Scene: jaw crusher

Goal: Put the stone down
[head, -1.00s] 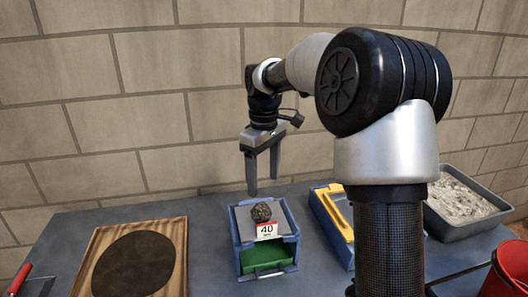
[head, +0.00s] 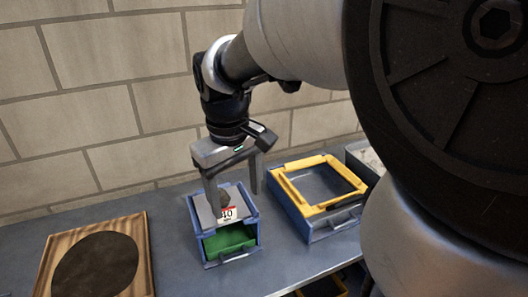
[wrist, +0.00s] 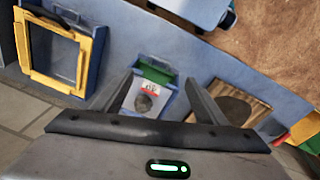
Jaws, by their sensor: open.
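The gripper holds nothing.
A blue box with a yellow frame (head: 293,203) stands right of the stone's box. A wooden board (head: 52,270) with a dark round patch lies to the left. A grey tray (head: 357,158) is partly hidden by my arm. Bare table lies between the boxes and board.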

